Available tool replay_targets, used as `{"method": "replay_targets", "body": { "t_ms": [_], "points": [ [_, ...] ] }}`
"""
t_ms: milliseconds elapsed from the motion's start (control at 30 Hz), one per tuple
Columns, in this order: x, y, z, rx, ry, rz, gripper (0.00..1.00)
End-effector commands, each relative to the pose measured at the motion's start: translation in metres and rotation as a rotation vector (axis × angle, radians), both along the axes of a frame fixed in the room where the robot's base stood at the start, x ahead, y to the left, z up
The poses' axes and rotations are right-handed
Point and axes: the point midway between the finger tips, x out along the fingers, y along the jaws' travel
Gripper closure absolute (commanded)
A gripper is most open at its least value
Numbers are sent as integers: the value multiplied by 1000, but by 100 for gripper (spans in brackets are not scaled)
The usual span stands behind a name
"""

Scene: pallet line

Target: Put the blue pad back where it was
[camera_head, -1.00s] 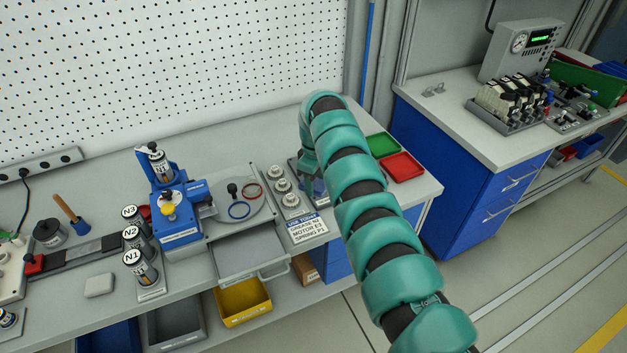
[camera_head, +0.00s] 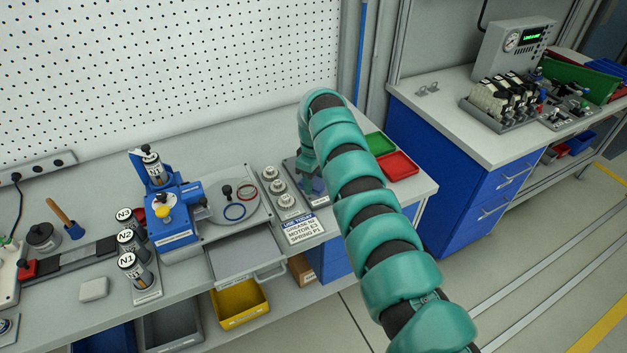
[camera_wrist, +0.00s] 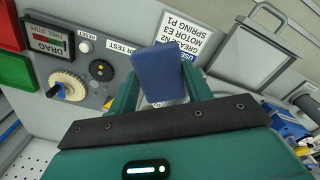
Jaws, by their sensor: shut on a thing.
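My gripper (camera_wrist: 167,92) is shut on a blue pad (camera_wrist: 160,70), which stands up between the two fingers in the wrist view. The pad is above the bench, over the area between a tester panel marked DRAG (camera_wrist: 75,75) and the white USE TODAY card (camera_wrist: 188,35). In the head view my gripper (camera_head: 308,180) is over the right part of the bench, beside the row of grey round parts. My arm hides much of that spot there. Any gap between the pad and the surface below cannot be told.
A green tray (camera_head: 380,143) and a red tray (camera_head: 398,166) lie right of my arm. Left are the grey round parts (camera_head: 280,187), a plate with rings (camera_head: 235,210) and a blue fixture (camera_head: 175,225). An open grey drawer (camera_head: 245,262) juts from the bench front.

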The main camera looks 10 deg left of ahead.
Motion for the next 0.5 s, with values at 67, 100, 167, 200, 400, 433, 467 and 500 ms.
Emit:
{"method": "replay_targets", "body": {
  "t_ms": [67, 100, 167, 200, 400, 433, 467, 500],
  "points": [
    [1, -1, 0, 0, 0, -4, 72],
    [2, -1, 1, 1, -3, -6, 72],
    [3, -1, 1, 1, -3, -8, 72],
    [3, -2, 1, 1, -1, -10, 72],
    [5, -3, 2, 1, -3, -19, 72],
    [5, -3, 2, 0, -2, -20, 72],
    [5, -4, 1, 0, -1, -21, 72],
    [5, -4, 1, 0, 0, -24, 72]
  ]
}}
